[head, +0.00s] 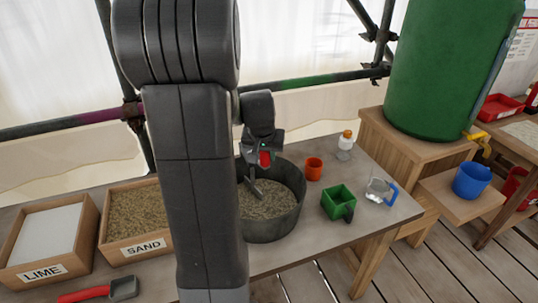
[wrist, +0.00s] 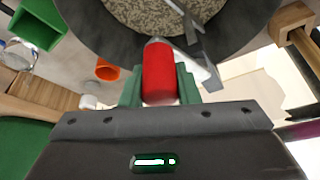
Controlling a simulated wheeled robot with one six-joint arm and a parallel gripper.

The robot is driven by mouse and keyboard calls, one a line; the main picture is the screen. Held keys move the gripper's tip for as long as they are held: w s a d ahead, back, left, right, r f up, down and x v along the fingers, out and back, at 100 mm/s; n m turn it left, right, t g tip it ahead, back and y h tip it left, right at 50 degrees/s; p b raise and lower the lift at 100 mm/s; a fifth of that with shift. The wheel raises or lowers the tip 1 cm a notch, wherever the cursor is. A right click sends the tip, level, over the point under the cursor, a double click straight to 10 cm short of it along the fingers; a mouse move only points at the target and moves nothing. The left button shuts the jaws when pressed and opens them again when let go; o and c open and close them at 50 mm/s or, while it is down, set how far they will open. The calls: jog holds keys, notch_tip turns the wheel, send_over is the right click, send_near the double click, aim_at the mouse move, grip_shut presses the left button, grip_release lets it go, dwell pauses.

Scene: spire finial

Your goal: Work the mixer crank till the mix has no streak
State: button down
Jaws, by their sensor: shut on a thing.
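The mixer is a dark round tub (head: 290,217) on the table, holding a grainy grey-tan mix (head: 262,200). My gripper (head: 265,155) is above the tub and shut on the red crank handle (wrist: 159,72), which stands between its green fingers in the wrist view. A grey metal crank arm (wrist: 195,45) runs from the handle over the mix. In the part of the mix that shows, I make out no clear streak. My arm hides the left side of the tub in the head view.
An orange cup (head: 314,169), a small bottle (head: 346,145), a green scoop (head: 338,203) and a clear jug with a blue handle (head: 381,191) stand right of the tub. Lime (head: 45,240) and sand (head: 137,220) boxes and a red-handled trowel (head: 100,290) lie left. A green barrel (head: 440,65) stands beyond.

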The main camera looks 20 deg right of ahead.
aim_at(259, 164)
jog(key=shift+s+a+f+m+h+b, duration=0.1)
jog(key=shift+a+m+h+b, duration=0.1)
jog(key=shift+a+m+b, duration=0.3)
jog(key=shift+s+a+f+m+h+b, duration=0.1)
jog(key=shift+a+m+h+b, duration=0.15)
jog(key=shift+m+b, duration=0.45)
jog(key=a+m+g+b, duration=0.1)
jog(key=m+b, duration=0.1)
jog(key=shift+a+m+h, duration=0.3)
jog(key=shift+a+h, duration=0.05)
jog(key=shift+w+a+r+m+g+h+b, duration=0.1)
jog(key=shift+w+a+m+g+h+b, duration=0.1)
jog(key=shift+a+m+g+b, duration=0.75)
jog(key=shift+w+a+r+m+g+h+b, duration=0.15)
jog(key=shift+a+m+b, duration=0.3)
jog(key=shift+m, duration=1.1)
jog(key=c, duration=1.1)
grip_release()
jog(key=p+v, duration=0.1)
jog(key=v, duration=1.2)
jog(key=shift+a+r, duration=0.2)
jog(key=shift+r, duration=0.1)
